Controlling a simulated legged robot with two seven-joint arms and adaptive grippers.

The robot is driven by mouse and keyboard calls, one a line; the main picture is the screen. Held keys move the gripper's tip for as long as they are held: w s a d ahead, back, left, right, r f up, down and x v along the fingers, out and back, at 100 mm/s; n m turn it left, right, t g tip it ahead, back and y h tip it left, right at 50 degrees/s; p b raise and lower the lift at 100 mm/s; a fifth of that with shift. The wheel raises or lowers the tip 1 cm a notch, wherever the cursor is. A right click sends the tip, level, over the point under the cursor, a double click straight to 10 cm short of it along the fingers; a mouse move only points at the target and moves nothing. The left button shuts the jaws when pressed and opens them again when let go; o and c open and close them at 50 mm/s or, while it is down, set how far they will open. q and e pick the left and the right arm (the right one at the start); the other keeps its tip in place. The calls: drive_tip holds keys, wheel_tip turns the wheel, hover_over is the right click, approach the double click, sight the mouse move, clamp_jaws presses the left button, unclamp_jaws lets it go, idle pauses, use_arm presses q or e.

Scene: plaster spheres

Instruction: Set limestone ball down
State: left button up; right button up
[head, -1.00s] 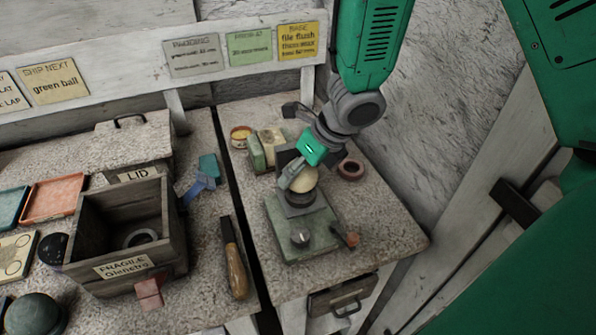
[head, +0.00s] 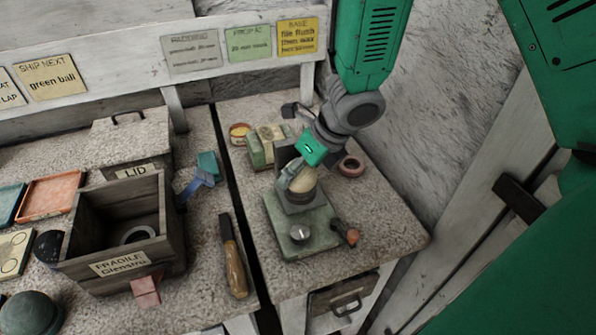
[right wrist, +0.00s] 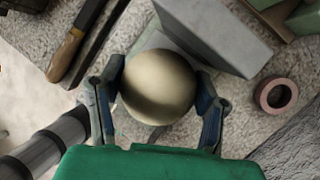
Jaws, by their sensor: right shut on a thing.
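The limestone ball (head: 303,181) is pale cream and sits between the fingers of my right gripper (head: 300,184), right at the dark round seat on a green fixture (head: 297,229). In the right wrist view the ball (right wrist: 159,86) fills the space between the two fingers of the right gripper (right wrist: 160,98), which touch it on both sides. I cannot tell whether the ball rests on the seat, as the fingers and ball cover the contact. My left gripper is not in view.
An open wooden crate (head: 80,232) marked FRAGILE, with a ring inside, stands on the left table. A wooden-handled file (head: 235,268) lies beside the gap between the tables. A reddish ring (head: 351,166) and a green-and-cream box (head: 259,152) lie near the fixture.

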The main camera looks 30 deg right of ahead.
drive_tip(key=shift+f+b, duration=0.4)
drive_tip(key=shift+f, duration=0.05)
drive_tip(key=o, duration=1.6)
drive_tip(key=shift+r, duration=0.1)
drive_tip(key=shift+r+p, duration=1.9)
drive_tip(key=shift+r, duration=0.1)
drive_tip(key=shift+s+f, duration=0.1)
drive_tip(key=shift+s, duration=0.05)
